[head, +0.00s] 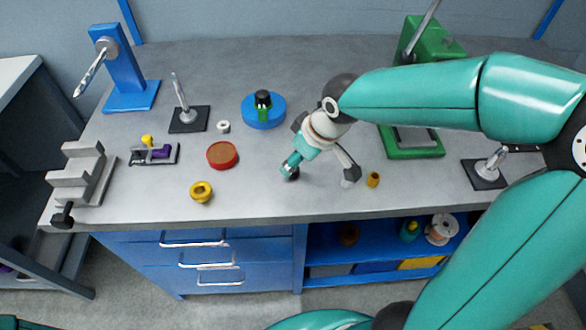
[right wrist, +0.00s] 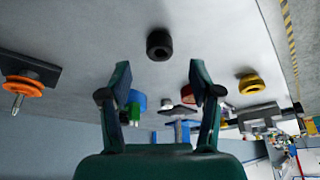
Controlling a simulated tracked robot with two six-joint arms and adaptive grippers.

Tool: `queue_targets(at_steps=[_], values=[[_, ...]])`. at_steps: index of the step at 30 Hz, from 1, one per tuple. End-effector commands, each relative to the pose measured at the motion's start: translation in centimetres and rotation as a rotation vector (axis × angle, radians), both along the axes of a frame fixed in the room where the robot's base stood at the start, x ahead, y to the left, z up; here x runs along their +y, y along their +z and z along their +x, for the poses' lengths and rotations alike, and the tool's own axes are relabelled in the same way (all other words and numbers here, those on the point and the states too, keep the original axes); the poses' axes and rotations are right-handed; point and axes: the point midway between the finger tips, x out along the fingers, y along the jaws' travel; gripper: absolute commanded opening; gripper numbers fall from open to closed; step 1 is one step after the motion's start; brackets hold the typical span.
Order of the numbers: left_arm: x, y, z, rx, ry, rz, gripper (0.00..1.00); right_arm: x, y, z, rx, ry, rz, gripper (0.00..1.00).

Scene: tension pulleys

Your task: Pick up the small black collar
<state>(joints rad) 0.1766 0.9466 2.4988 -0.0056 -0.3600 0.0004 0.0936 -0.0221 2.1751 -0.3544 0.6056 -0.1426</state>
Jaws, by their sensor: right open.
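The small black collar (right wrist: 159,44), a short ring with a dark hole, stands on the grey bench top in the right wrist view, beyond my fingertips and centred between them. My right gripper (right wrist: 158,92) is open and empty, with its two fingers wide apart and not touching the collar. In the head view my right gripper (head: 320,172) hangs low over the bench's front middle. A dark patch shows by its left fingertip there; I cannot tell whether it is the collar or the finger. My left gripper is not in view.
A brass collar (head: 373,180) lies right of my right gripper. A red disc (head: 222,155), a yellow pulley (head: 201,192), a white collar (head: 223,127) and a blue disc (head: 264,111) stand to its left. A green stand (head: 412,148) is behind the arm; a grey stepped block (head: 76,182) is far left.

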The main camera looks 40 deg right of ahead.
Motion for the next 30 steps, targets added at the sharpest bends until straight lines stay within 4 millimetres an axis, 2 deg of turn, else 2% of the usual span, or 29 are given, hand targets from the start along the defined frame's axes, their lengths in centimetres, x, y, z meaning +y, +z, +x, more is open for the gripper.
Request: queue_targets(at_steps=[6,9,17,20,26,30], values=[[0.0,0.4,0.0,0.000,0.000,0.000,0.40,0.2,-3.0,1.1,0.005,0.001,0.001,0.63],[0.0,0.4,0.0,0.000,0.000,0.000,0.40,0.3,-3.9,1.5,0.003,-0.001,0.001,0.63],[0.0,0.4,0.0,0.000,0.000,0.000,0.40,0.3,-4.1,1.6,0.001,-0.001,0.000,0.63],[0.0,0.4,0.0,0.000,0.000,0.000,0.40,0.3,-4.1,1.6,0.001,-0.001,0.000,0.50],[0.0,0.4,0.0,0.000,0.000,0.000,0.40,0.3,-4.1,1.6,0.001,-0.001,0.000,0.17],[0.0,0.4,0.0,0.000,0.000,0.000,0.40,0.3,-4.1,1.6,0.000,-0.001,0.000,0.15]])
